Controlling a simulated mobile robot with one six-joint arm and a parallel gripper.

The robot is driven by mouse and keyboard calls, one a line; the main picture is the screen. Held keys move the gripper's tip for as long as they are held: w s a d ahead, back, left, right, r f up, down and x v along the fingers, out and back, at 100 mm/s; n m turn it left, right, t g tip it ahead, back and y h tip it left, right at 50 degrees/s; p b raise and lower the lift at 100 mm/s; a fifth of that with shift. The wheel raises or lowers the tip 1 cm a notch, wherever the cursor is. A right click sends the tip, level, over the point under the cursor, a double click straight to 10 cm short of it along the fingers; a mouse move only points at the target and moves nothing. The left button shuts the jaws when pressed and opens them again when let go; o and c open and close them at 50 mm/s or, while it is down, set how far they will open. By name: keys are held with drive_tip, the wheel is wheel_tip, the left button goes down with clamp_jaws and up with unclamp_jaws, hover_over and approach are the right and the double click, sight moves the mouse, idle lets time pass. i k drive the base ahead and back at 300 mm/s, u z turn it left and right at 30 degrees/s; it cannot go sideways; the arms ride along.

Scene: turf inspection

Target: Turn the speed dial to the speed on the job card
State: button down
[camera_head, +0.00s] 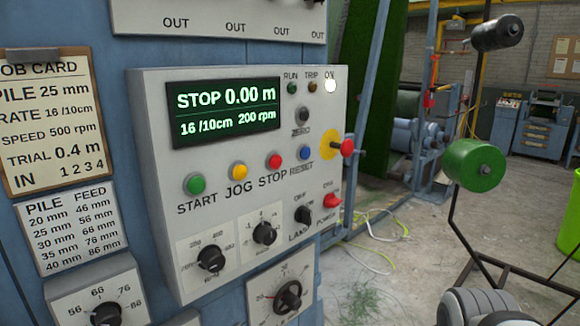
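The job card (52,120) hangs at the left on a clipboard and reads SPEED 500 rpm. The grey control panel (150,120) is in the middle. Its green-lit display (226,110) reads STOP 0.00 m, 16 /10cm, 200 rpm. At the panel's lower left is a black dial (211,258) with small numbers in the hundreds around it, probably the speed dial; its exact pointer setting is too small to tell. A second black dial (264,232) sits up and right of it.
START (195,184), JOG (239,171), STOP (274,160) and RESET (305,153) buttons sit above the dials. A red knob on a yellow collar (332,145) juts from the right edge. Another dial (288,296) lies below. Concrete floor (400,250) at right carries loose cables.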

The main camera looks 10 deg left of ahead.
sight(211, 259)
drive_tip(key=u, duration=0.95)
drive_tip(key=k, duration=0.9)
drive_tip(key=u, duration=0.25)
drive_tip(key=i, duration=1)
drive_tip(key=u, duration=0.1)
